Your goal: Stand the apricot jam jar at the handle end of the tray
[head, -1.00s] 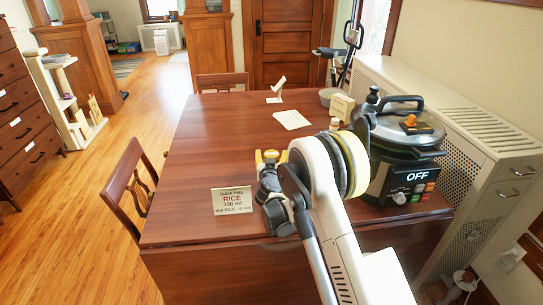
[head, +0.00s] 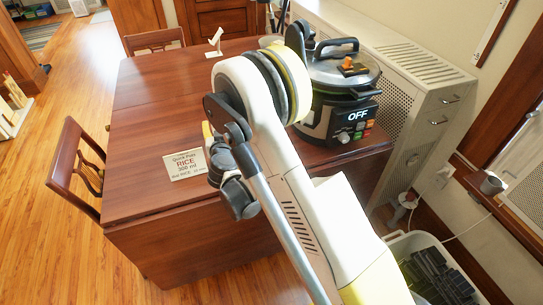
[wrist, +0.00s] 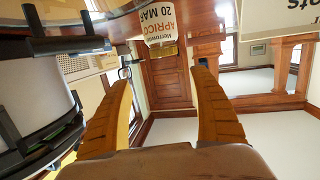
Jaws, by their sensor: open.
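In the wrist view a pale label (wrist: 158,22) reading "APRICO… 20 MAR" shows at the top, beyond and between my fingertips; it seems to be the apricot jam jar's, though its body is hard to make out. My gripper (wrist: 163,75) is open, its two orange-brown fingers apart with nothing between them. I cannot identify the tray in either view.
A cooker (head: 340,90) reading "OFF" stands at the table's right, and its grey side fills the wrist view's left. A RICE card (head: 185,164) stands at the table's (head: 150,110) front. A chair (head: 75,165) is at left. A white crate (head: 410,242) stands at lower right.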

